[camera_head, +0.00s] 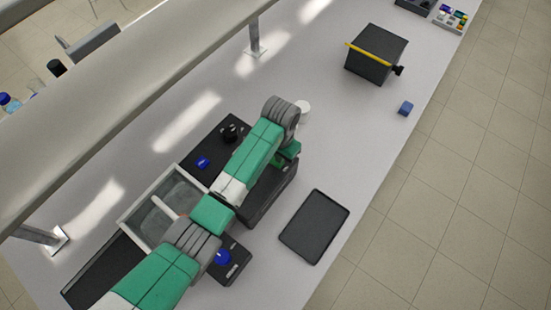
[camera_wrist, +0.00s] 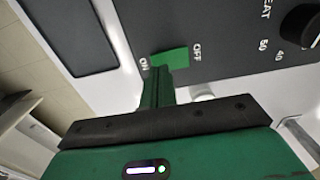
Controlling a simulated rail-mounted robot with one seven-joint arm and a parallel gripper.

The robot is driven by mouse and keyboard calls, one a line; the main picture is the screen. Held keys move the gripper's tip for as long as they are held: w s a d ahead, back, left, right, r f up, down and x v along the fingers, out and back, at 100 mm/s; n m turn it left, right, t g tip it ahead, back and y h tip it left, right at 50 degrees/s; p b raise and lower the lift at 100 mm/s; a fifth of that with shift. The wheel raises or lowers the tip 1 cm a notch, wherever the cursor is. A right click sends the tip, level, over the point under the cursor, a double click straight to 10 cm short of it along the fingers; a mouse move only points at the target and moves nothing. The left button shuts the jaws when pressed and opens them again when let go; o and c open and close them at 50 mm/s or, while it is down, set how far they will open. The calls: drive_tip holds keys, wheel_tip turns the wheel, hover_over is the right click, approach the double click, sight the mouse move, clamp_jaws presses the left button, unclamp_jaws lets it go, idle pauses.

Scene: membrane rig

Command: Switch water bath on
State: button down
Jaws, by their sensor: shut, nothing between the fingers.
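In the wrist view a green switch (camera_wrist: 174,56) sits on a dark grey panel (camera_wrist: 225,50), with the label ON on its left and OFF on its right. Which way it is set I cannot tell. My gripper (camera_wrist: 160,72) is shut and empty, its fingertips right at the switch's lower left part, on the ON side. Whether they touch it is unclear. A black knob (camera_wrist: 301,24) with HEAT markings is at the panel's upper right. In the head view my arm covers much of the dark unit (camera_head: 270,203) and hides the fingertips.
A dark tray (camera_head: 314,226) lies to the right of the arm. A clear-walled tank (camera_head: 133,214) stands to the left, near a black plate with a blue piece (camera_head: 203,162).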

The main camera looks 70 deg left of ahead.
drive_tip(key=shift+f+b, duration=0.55)
drive_tip(key=shift+f, duration=0.4)
idle(0.9)
wheel_tip(320, 180, up, 7)
drive_tip(key=p, duration=0.7)
drive_tip(key=shift+r+p, duration=0.15)
drive_tip(key=shift+p, duration=0.15)
